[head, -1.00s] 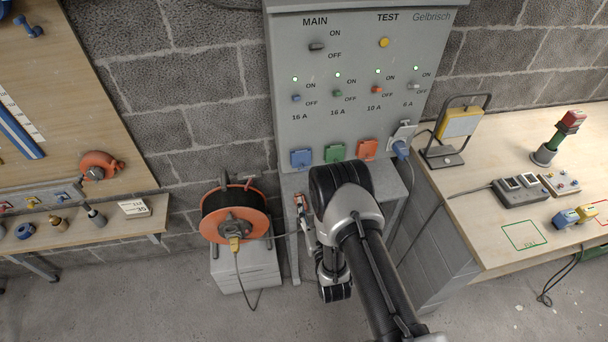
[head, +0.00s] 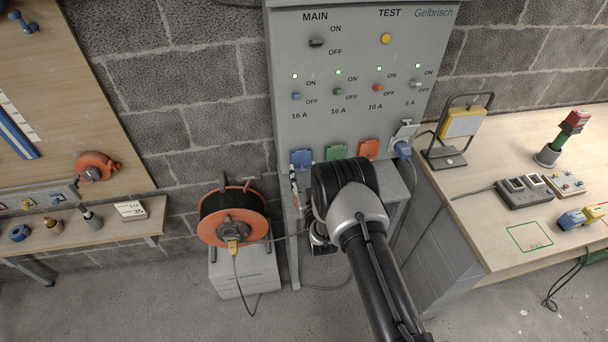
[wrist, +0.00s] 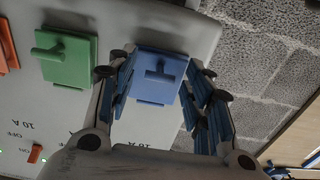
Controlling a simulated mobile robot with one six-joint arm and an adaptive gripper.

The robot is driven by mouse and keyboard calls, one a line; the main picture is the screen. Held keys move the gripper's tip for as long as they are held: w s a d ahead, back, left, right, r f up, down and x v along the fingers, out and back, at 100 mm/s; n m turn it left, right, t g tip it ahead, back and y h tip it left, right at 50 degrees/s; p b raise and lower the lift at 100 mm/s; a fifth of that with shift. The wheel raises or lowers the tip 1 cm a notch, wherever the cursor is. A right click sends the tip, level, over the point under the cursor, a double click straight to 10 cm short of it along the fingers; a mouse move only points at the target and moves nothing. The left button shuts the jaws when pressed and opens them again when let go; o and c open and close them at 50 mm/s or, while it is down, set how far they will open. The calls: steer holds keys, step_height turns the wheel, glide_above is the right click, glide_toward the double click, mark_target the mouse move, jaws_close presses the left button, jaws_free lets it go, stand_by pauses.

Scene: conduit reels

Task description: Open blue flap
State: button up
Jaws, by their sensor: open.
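The blue flap (head: 301,159) is the leftmost flap along the bottom of the grey panel, and it looks closed. In the wrist view the blue flap (wrist: 158,76) shows its raised T-shaped handle and lies between the two fingers. My gripper (wrist: 160,90) is open, with one finger on each side of the flap. I cannot tell whether the fingers touch it. In the head view my gripper (head: 296,190) is small, just below the blue flap, and mostly hidden by my arm.
The green flap (wrist: 66,58) is close beside one finger. The red flap (head: 369,149) and a blue plug (head: 402,149) are further right. An orange cable reel (head: 233,215) stands on a grey box to the left. A workbench (head: 500,220) is at the right.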

steer(key=shift+c, duration=0.2)
jaws_close()
stand_by(0.3)
